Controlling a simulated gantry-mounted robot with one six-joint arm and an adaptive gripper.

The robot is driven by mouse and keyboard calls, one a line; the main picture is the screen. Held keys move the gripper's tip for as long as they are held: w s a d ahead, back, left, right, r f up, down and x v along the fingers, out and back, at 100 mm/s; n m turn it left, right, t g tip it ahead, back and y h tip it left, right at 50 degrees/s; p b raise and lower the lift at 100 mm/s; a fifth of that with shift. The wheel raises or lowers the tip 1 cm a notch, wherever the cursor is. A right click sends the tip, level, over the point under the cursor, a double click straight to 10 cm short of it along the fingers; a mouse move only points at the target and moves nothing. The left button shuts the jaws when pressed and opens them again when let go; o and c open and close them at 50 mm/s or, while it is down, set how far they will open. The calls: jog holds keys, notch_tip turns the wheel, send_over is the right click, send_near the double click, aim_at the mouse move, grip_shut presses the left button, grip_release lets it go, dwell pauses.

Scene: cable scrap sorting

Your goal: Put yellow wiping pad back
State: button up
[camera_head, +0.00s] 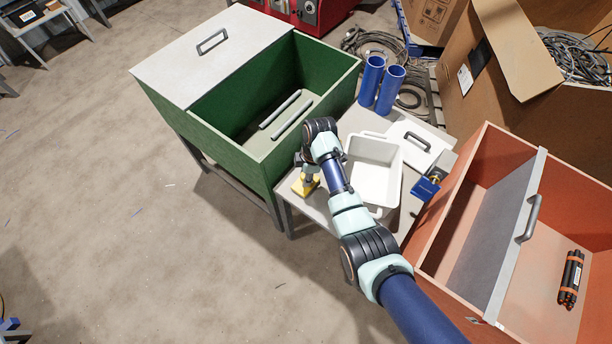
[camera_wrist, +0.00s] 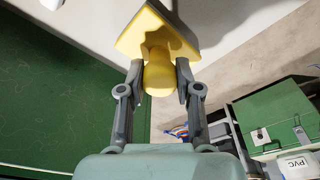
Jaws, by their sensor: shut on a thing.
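The yellow wiping pad (camera_head: 304,187) shows in the head view at the left corner of the small light table (camera_head: 314,211). In the wrist view the pad (camera_wrist: 150,32) has a flat yellow base and a rounded yellow knob. My gripper (camera_wrist: 159,78) is shut on the knob, one finger on each side. In the head view my gripper (camera_head: 308,174) is just above the pad and partly hidden by my wrist. I cannot tell whether the pad touches the table.
A green bin (camera_head: 222,133) with a half-open grey lid borders the table on the left. Blue cylinders (camera_head: 371,80) stand behind. An orange bin (camera_head: 480,165) is at right.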

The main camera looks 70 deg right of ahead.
jog(key=o, duration=1.1)
jog(key=shift+f, duration=0.1)
jog(key=r+p, duration=0.1)
jog(key=r, duration=0.3)
jog(key=s+r+p, duration=0.1)
jog(key=r+p, duration=0.1)
jog(key=r, duration=0.2)
jog(key=d+r+p, duration=0.1)
jog(key=r+p, duration=0.1)
jog(key=r, duration=0.2)
jog(key=shift+s+r, duration=0.1)
jog(key=shift+s, duration=0.2)
jog(key=shift+a, duration=0.1)
